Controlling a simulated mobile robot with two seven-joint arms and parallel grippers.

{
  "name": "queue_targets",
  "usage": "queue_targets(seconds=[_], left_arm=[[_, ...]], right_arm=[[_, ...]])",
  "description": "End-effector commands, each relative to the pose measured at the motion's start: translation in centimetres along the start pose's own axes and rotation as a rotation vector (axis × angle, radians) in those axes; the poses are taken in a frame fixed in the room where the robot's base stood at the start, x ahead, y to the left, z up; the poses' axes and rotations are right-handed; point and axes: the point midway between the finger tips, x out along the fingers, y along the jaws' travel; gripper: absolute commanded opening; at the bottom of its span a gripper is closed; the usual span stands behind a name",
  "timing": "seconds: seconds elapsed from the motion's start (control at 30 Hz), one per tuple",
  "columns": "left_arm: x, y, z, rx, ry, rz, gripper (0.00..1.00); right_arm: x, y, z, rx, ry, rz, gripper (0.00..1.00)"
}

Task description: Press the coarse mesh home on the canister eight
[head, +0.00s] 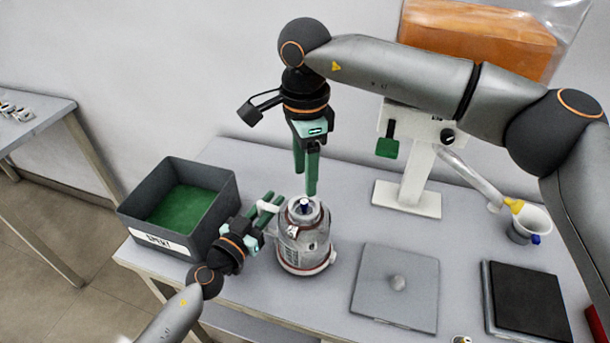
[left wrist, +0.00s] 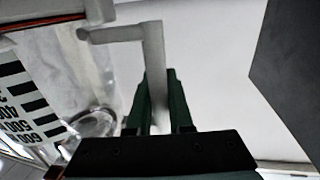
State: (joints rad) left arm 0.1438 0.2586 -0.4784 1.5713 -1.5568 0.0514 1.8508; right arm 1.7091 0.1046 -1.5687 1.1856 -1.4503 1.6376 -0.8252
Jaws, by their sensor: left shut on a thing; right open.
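The canister (head: 303,249) stands upright on the table, with a pale body and a reddish band near its base. A small dark blue part (head: 305,204) shows in its open top; I cannot make out a mesh. My left gripper (head: 272,205) is shut on the canister's pale L-shaped handle (left wrist: 152,50) at its left side; the green fingers (left wrist: 160,105) close around it in the left wrist view. The canister's printed scale (left wrist: 25,100) shows there too. My right gripper (head: 307,190) is open and points down just above the canister's mouth, its fingers partly overlapping in view.
A dark bin (head: 222,200) with a green floor stands left of the canister. A grey square plate with a knob (head: 420,310) lies to the right, then a black pad (head: 528,300). Behind are a white stand (head: 415,170) and a small cup (head: 530,225).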

Motion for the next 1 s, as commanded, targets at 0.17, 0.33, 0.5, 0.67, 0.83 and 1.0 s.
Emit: queue_targets(seconds=[0.17, 0.33, 0.5, 0.67, 0.83, 1.0], left_arm=[[0.04, 0.07, -0.11, -0.002, 0.002, 0.001, 0.0], [0.05, 0.06, -0.17, -0.003, 0.003, 0.001, 0.0], [0.06, 0.04, -0.21, -0.003, 0.004, 0.001, 0.23], [0.06, 0.04, -0.2, -0.002, 0.004, 0.0, 0.41], [0.05, 0.03, -0.17, -0.002, 0.003, 0.0, 0.54], [0.03, 0.03, -0.14, -0.001, 0.003, 0.0, 0.54]], right_arm=[[-0.43, 0.02, 0.01, 0.0, 0.0, 0.001, 0.58], [-0.44, 0.02, 0.02, 0.0, 0.0, 0.001, 0.58], [-0.43, 0.01, 0.02, 0.0, 0.0, 0.001, 0.58], [-0.42, 0.01, 0.03, 0.0, 0.0, 0.001, 0.58], [-0.41, 0.01, 0.02, 0.0, 0.0, 0.001, 0.58], [-0.4, 0.01, 0.02, 0.0, 0.0, 0.001, 0.58]])
